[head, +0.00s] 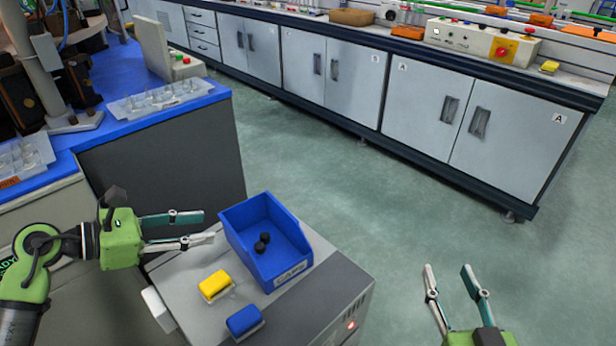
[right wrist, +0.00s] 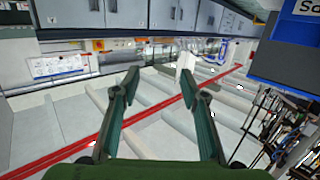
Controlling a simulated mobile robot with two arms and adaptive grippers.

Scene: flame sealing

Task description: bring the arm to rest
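My left gripper (head: 188,230) reaches in from the left in the head view. Its fingers are spread and empty, just left of the blue bin (head: 291,271) and above the grey cabinet top. My right gripper (head: 448,283) is at the lower right of the head view, over the floor. Its fingers are spread with nothing between them. The right wrist view also shows its two fingers (right wrist: 165,100) apart and empty.
The blue bin holds dark round pieces (head: 263,241) on the grey cabinet (head: 318,318). A yellow block (head: 215,284) and a blue block (head: 243,319) lie beside it. A blue-topped bench (head: 128,118) with clear trays stands at left. Open floor (head: 400,210) lies between cabinet and long counter.

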